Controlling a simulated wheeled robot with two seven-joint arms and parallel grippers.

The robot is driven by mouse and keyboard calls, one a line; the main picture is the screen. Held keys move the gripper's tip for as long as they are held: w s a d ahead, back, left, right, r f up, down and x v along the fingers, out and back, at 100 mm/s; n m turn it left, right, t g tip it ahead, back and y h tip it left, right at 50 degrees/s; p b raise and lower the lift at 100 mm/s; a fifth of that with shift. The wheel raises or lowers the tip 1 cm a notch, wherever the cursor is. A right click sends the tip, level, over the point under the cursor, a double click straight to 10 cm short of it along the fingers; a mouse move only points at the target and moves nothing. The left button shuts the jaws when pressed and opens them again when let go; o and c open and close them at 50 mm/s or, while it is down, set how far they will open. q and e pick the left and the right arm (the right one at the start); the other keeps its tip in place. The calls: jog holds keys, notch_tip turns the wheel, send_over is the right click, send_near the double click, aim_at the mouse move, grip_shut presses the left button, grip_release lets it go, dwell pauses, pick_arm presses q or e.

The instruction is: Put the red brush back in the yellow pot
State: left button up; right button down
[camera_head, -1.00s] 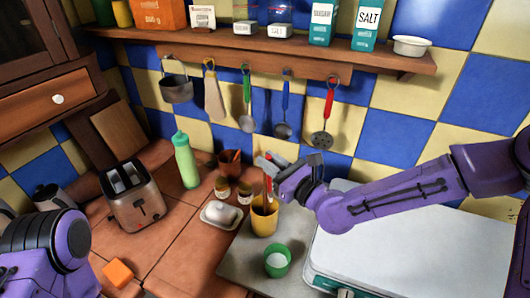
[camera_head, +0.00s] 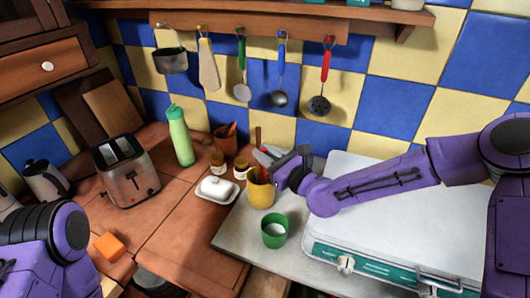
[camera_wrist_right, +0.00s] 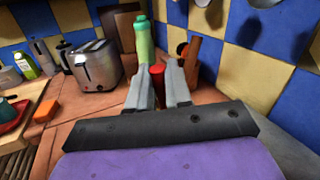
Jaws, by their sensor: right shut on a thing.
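The yellow pot (camera_head: 261,195) stands on the grey worktop, just below my right gripper in the head view. My right gripper (camera_head: 264,157) is over the pot's rim. It is shut on the red brush (camera_wrist_right: 157,71), whose red end shows between the two fingers in the right wrist view. In the head view the fingers and pot hide most of the brush, so I cannot tell how far its lower end is inside the pot. A brown handle (camera_head: 258,138) stands up beside the fingers. Of my left arm only a link shows, at the left.
A green cup (camera_head: 274,231) stands in front of the pot. A white butter dish (camera_head: 217,190), small jars (camera_head: 240,169) and a brown cup (camera_head: 225,140) are close on its left and behind. A large white case (camera_head: 400,215) lies to the right, under my right arm.

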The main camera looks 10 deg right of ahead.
jog(key=shift+w+f, duration=0.1)
jog(key=shift+f, duration=0.25)
jog(key=shift+s+r, duration=0.25)
jog(key=shift+s, duration=0.05)
jog(key=c, duration=1.1)
grip_release()
jog(key=shift+o, duration=0.7)
jog(key=shift+w+f, duration=0.1)
jog(key=shift+w, duration=0.05)
jog(key=b+v, duration=0.2)
jog(key=v, duration=0.8)
jog(key=shift+s, duration=0.25)
jog(key=shift+d, duration=0.1)
